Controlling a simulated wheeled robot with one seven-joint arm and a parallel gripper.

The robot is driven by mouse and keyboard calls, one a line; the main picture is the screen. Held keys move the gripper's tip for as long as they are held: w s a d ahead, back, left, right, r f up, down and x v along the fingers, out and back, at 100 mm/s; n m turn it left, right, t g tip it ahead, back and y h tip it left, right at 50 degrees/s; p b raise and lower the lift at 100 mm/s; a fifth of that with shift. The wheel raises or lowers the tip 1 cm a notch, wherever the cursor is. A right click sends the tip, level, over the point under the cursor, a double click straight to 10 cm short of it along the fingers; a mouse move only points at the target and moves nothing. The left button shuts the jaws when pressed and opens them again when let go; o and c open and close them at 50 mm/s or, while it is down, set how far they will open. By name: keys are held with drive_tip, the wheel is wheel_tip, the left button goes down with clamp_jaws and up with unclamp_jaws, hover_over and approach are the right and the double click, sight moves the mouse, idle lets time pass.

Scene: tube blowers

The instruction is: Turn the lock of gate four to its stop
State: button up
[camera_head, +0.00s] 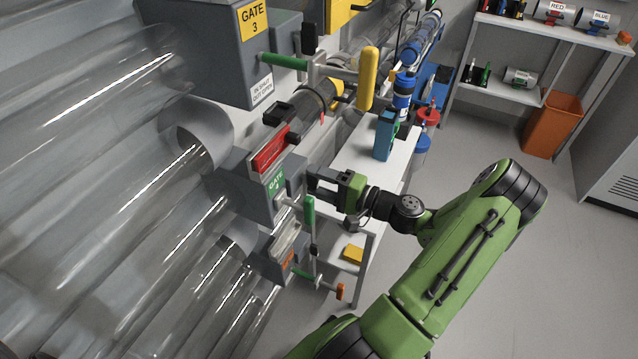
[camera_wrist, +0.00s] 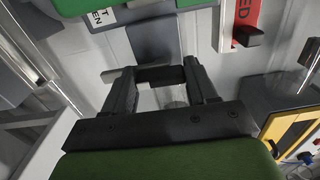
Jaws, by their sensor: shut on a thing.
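The gate four housing (camera_head: 258,190) is a grey box with a green gate label (camera_head: 275,182), in the middle of the head view. A lever with a green handle (camera_head: 309,213) hangs on its right side. My gripper (camera_head: 316,180) is at the right face of this housing. In the wrist view my gripper (camera_wrist: 160,80) is shut on the lock (camera_wrist: 160,74), a small black block across the fingertips. A grey bar (camera_wrist: 119,75) sticks out to the left of it. In the head view the fingers mostly hide the lock, so its turn angle cannot be told.
The gate three housing (camera_head: 205,50) with its green and yellow handles stands above. A red plate (camera_head: 271,150) sits just above gate four. Another gate with an orange-tipped lever (camera_head: 340,291) is below. A white table (camera_head: 350,155) stands behind my gripper. Open floor lies right.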

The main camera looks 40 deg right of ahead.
drive_tip(key=shift+f+n, duration=0.15)
drive_tip(key=shift+n, duration=0.15)
drive_tip(key=o, duration=1.5)
drive_tip(key=p+v, duration=0.2)
drive_tip(key=v, duration=1.3)
drive_tip(key=shift+s+p, duration=0.35)
drive_tip(key=shift+s, duration=0.05)
drive_tip(key=shift+d, duration=0.1)
